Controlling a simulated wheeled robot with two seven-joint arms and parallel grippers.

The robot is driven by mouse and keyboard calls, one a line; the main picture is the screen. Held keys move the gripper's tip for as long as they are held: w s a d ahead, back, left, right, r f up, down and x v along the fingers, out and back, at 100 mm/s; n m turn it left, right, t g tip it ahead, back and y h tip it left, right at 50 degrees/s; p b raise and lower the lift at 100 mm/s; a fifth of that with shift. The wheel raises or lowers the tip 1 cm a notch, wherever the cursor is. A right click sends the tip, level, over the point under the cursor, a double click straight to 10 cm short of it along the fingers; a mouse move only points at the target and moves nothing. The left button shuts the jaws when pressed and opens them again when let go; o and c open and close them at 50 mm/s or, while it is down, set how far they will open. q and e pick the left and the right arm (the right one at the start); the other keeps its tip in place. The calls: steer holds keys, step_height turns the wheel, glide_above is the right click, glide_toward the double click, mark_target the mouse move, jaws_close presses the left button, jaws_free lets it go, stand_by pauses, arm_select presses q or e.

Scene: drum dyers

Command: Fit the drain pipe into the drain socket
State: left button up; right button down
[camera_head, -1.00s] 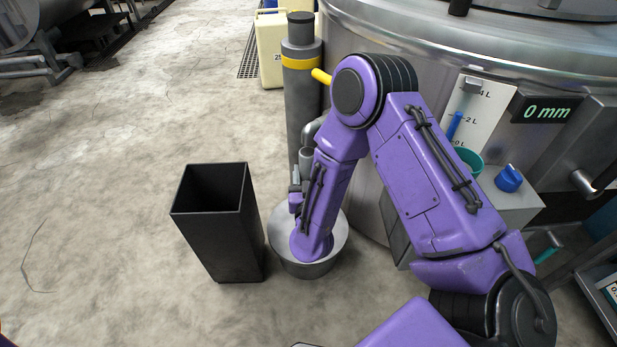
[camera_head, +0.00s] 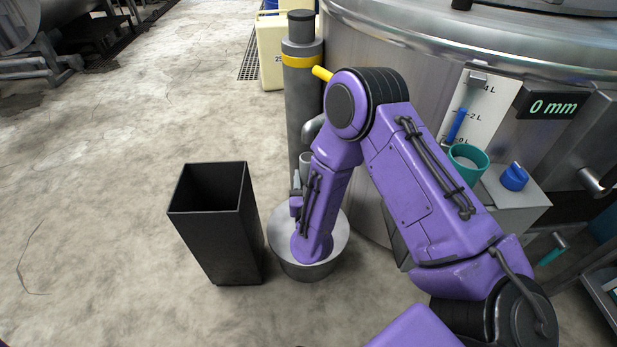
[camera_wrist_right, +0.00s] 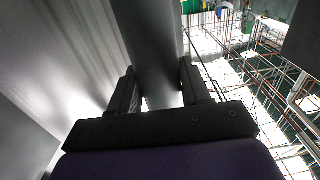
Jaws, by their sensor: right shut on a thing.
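My right gripper (camera_wrist_right: 158,85) is shut on a smooth grey pipe (camera_wrist_right: 150,35), with one dark finger on each side of it in the wrist view. In the head view my right gripper (camera_head: 297,190) is small and mostly hidden by my purple forearm. The top of a light grey pipe (camera_head: 305,160) shows just above it, below a bent grey pipe (camera_head: 312,127) at the steel drum. I cannot tell whether these two pipes touch. I cannot make out the drain socket for certain. My left gripper is not in view.
A dark grey column with a yellow band (camera_head: 302,62) stands beside the steel drum (camera_head: 400,45). A grey bucket (camera_head: 335,240) is below my right wrist, next to an open black bin (camera_head: 225,235). The floor left of the bin is clear.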

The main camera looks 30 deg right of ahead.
steer(key=shift+f+b, duration=0.8)
steer(key=shift+f, duration=0.6)
steer(key=shift+c, duration=2.2)
jaws_free()
steer(key=p+v, duration=0.3)
steer(key=v, duration=0.7)
steer(key=shift+s, duration=0.25)
steer(key=shift+a, duration=0.1)
